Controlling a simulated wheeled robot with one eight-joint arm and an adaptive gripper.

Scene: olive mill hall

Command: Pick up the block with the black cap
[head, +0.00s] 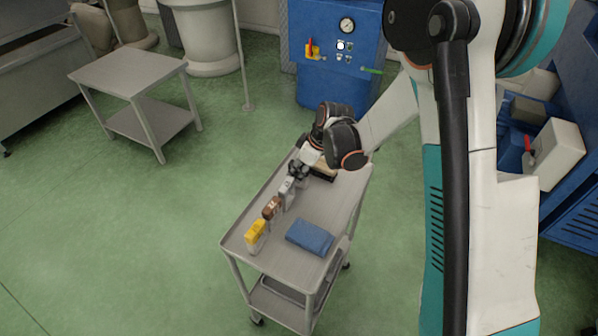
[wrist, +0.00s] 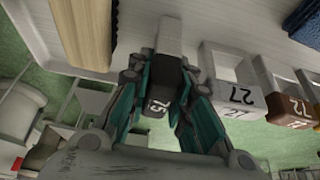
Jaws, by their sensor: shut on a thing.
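The block with the black cap (wrist: 158,97) is between my gripper's teal fingers (wrist: 166,112) in the wrist view, with a number on its cap and its pale body (wrist: 171,36) beyond. My gripper (head: 300,166) is shut on it. In the head view it is at the far part of the grey cart (head: 295,215), and the block is mostly hidden there by the fingers. I cannot tell whether its base touches the cart top. A block with a light grey cap (head: 287,188) stands beside it and shows the number 27 in the wrist view (wrist: 238,97).
A brown-capped block (head: 272,207) and a yellow-capped block (head: 254,233) continue the row toward the near left. A folded blue cloth (head: 310,237) lies right of them. A wooden piece (head: 325,170) is close to my gripper. A grey side table (head: 128,75) stands at left.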

